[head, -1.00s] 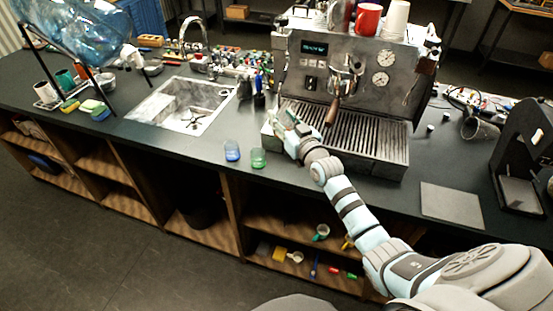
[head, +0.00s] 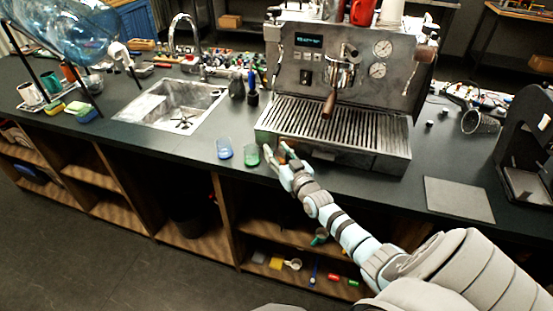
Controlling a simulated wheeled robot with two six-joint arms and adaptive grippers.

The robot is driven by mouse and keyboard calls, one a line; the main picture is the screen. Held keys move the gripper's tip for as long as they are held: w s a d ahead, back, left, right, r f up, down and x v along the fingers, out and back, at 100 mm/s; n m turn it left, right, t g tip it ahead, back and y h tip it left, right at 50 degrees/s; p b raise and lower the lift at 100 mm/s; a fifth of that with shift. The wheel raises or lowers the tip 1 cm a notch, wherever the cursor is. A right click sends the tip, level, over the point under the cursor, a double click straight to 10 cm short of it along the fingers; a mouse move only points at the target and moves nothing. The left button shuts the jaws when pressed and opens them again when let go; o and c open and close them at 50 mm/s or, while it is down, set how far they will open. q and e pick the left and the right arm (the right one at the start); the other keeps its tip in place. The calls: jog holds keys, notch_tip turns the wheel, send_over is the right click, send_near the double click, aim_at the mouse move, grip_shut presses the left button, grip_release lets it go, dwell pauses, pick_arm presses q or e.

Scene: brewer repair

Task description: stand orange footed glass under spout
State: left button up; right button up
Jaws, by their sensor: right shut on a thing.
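The espresso machine (head: 352,58) stands on the counter. Its portafilter (head: 341,75), with a wooden handle, hangs above the slatted drip tray (head: 335,125). My right gripper (head: 277,154) is low at the machine's front left corner, just right of the green glass (head: 251,155). It is shut on the orange footed glass (head: 288,150), of which only a small orange patch shows. The glass's foot and most of its body are hidden by the gripper, so I cannot tell its tilt or whether it touches the counter. My left gripper is out of view.
A blue glass (head: 224,148) stands left of the green one, near the counter's front edge. The sink (head: 175,104) is further left. A grey flat mat (head: 458,199) and a black stand (head: 525,150) are at right. The drip tray is clear.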

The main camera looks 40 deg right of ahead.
jog(key=shift+r, duration=0.15)
jog(key=shift+f, duration=0.25)
jog(key=o, duration=1.2)
jog(key=shift+r, duration=0.1)
jog(key=shift+r, duration=0.25)
jog(key=s+p, duration=0.2)
jog(key=s, duration=0.1)
jog(key=s+p, duration=0.1)
jog(key=shift+s+a+r+p, duration=0.15)
jog(key=shift+s+a+p, duration=0.15)
jog(key=shift+a+p, duration=0.1)
jog(key=s+p, duration=0.1)
jog(key=s, duration=0.2)
jog(key=s+a+p, duration=0.1)
jog(key=s, duration=0.3)
jog(key=shift+s+a+f, duration=0.15)
jog(key=shift+a+f, duration=0.05)
